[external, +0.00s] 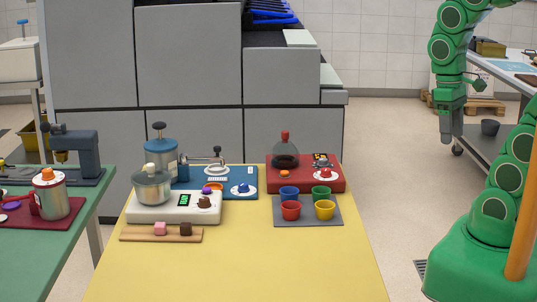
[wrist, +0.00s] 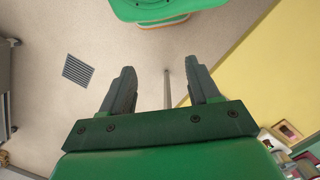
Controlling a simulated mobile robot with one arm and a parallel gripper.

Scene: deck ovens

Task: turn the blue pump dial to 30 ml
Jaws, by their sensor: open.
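The blue pump is a blue canister (external: 160,158) with a dark top knob, on a blue base (external: 220,172) at the back left of the yellow table. Its dial (external: 241,188) is a blue knob on a round white plate at the base's right front. The plate's marks and the dial's setting are too small to read. My gripper (external: 446,138) hangs pointing down, high at the right, well away from the table and the dial. In the wrist view my gripper (wrist: 160,78) is open, with nothing between its two fingers.
A white mixer unit (external: 150,212) stands in front of the blue base. A red base (external: 334,184) with a flask and dial stands right of it. A grey mat (external: 281,219) holds several coloured cups. The yellow table's front (external: 240,270) is clear. A green table (external: 50,250) stands left.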

